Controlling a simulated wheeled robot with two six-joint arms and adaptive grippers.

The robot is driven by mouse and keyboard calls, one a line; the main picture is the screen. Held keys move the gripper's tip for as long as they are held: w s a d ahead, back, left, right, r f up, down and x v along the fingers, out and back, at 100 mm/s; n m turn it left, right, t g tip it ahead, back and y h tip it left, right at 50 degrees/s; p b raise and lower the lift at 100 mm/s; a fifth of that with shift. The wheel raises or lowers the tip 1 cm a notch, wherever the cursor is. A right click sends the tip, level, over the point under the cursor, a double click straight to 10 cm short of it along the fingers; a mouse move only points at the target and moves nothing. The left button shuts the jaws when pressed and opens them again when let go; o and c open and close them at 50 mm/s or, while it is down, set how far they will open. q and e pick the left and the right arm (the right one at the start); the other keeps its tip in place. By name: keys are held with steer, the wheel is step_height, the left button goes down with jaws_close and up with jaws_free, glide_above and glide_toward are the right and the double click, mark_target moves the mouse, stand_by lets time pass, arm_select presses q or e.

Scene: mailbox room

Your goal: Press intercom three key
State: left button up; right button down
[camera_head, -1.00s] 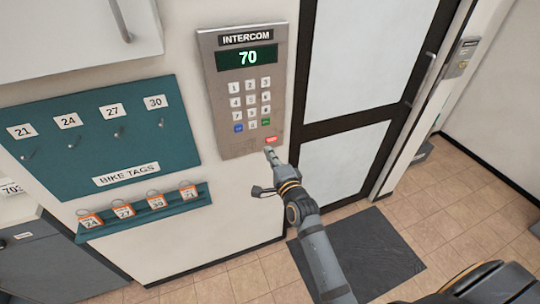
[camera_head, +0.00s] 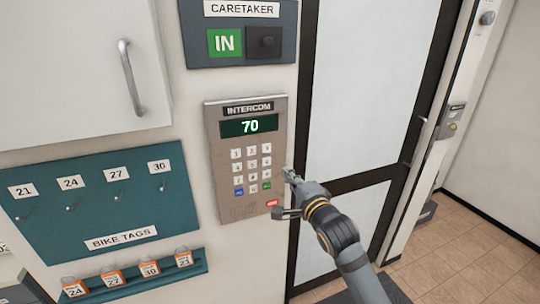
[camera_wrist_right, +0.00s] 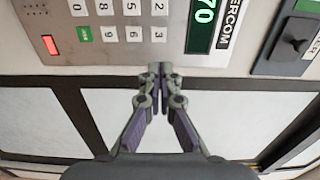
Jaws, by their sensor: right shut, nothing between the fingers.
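The grey intercom panel (camera_head: 215,165) is on the wall, its green display (camera_head: 249,126) reading 70. Its three key (camera_head: 266,149) is at the right end of the top key row. In the right wrist view the three key (camera_wrist_right: 158,33) is plainly visible beyond the fingertips. My right gripper (camera_head: 287,174) is shut and empty, at the panel's right edge, lower than the three key in the head view. Its tips (camera_wrist_right: 160,68) appear apart from the key; whether they touch the panel edge I cannot tell. My left gripper is not in view.
A caretaker board (camera_head: 285,50) with a green IN tile is above the panel. A teal bike-tags board (camera_head: 95,205) and a tag shelf (camera_head: 135,281) are at left. A white cabinet (camera_head: 70,70) is upper left. A glazed door (camera_head: 360,90) is right.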

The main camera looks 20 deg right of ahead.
mark_target(266, 148)
steer(key=shift+w, duration=0.15)
steer(key=w+p, duration=0.5)
steer(key=w, duration=0.8)
steer(key=shift+a+p, duration=0.2)
steer(key=shift+p, duration=0.15)
steer(key=shift+w, duration=0.45)
steer(key=shift+f, duration=0.1)
